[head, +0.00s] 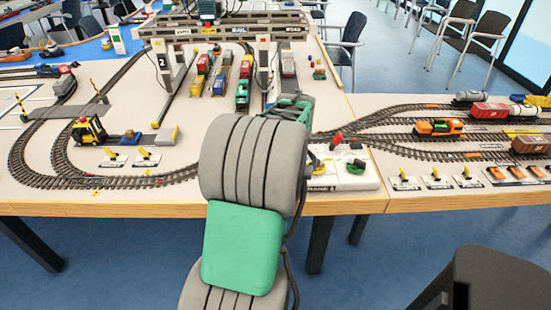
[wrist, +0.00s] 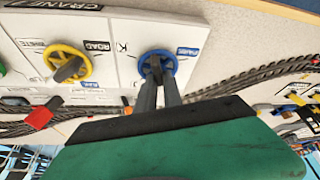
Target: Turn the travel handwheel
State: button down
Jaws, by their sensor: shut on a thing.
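In the wrist view a blue handwheel (wrist: 172,67) sits on a white panel (wrist: 117,62), with a blue label reading PARK beside it. My gripper (wrist: 158,72) has its two dark fingers at the middle of the blue wheel, shut on its grip. A yellow handwheel (wrist: 58,51) with a dark grip is to its left, between labels WHITE and ROAD. A green wheel (wrist: 2,69) is cut by the left edge. In the head view my arm hides the gripper and the blue wheel; the green wheel (head: 357,168) and yellow wheel (head: 318,172) show on the panel.
A red lever (head: 336,140) stands behind the panel, also seen in the wrist view (wrist: 38,118). Model tracks with wagons run right of the panel, near an orange locomotive (head: 438,127). The gantry crane (head: 225,28) stands behind. A dark chair (head: 490,280) is at lower right.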

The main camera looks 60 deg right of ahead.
jog(key=shift+d+n+t+y, duration=0.1)
jog(key=shift+n+t+y, duration=0.3)
jog(key=shift+n, duration=0.9)
jog(key=shift+r, duration=0.1)
jog(key=c, duration=1.5)
grip_release()
jog(key=v, duration=0.7)
jog(key=shift+s+r+p, duration=0.1)
jog(key=shift+r+p, duration=0.25)
jog(key=shift+p, duration=0.05)
